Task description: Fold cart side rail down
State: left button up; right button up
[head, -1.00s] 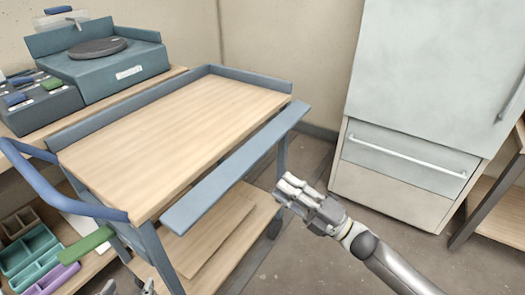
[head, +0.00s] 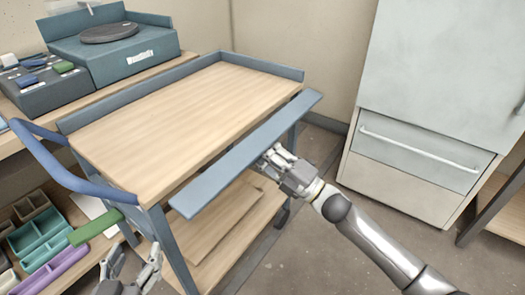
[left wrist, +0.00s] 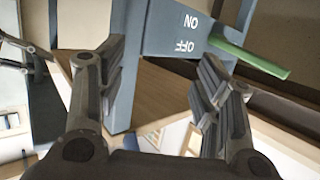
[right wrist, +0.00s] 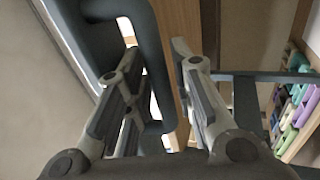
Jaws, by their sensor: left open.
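The cart (head: 190,115) has a wooden top with a blue rim. Its blue side rail (head: 245,155) runs along the near long side, outside the top with a gap between. My right gripper (head: 272,158) is at the rail's outer lower edge; contact cannot be told. In the right wrist view its fingers (right wrist: 153,50) stand apart, with a dark curved bar (right wrist: 158,70) in the gap. A green lever (head: 95,226) sticks out at the cart's near left corner. My left gripper (head: 135,268) is open below it. The left wrist view shows the lever (left wrist: 248,57) beside an ON/OFF label (left wrist: 187,32).
The cart's blue loop handle (head: 60,165) is at the left. A bench with a blue turntable box (head: 115,50) stands behind. Trays (head: 40,235) lie on a shelf at lower left. A pale cabinet with a drawer (head: 415,155) stands right, with open floor between it and the cart.

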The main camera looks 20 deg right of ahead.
jog(key=shift+c, duration=0.5)
grip_shut()
jog(key=shift+r+p, duration=0.15)
jog(key=shift+p, duration=0.95)
pick_arm(q)
jog(key=s+a+f+g+y+p, duration=0.3)
jog(key=s+a+f+g+p, duration=0.15)
jog(key=s+f+g, duration=0.7)
pick_arm(e)
jog(key=shift+s+d+r+g+h+b, duration=0.15)
jog(key=shift+r+g+h+b, duration=0.2)
jog(key=shift+r+g+h, duration=0.2)
jog(key=g+h+p, duration=0.1)
jog(key=p, duration=0.4)
jog(key=shift+s+f+g, duration=0.1)
jog(key=shift+g, duration=0.15)
jog(key=shift+d, duration=0.1)
pick_arm(q)
jog(key=s+f, duration=0.2)
jog(key=f, duration=0.6)
jog(key=s+a+f, duration=0.1)
jog(key=s+f, duration=0.1)
jog(key=f, duration=0.6)
jog(key=shift+s+g, duration=0.35)
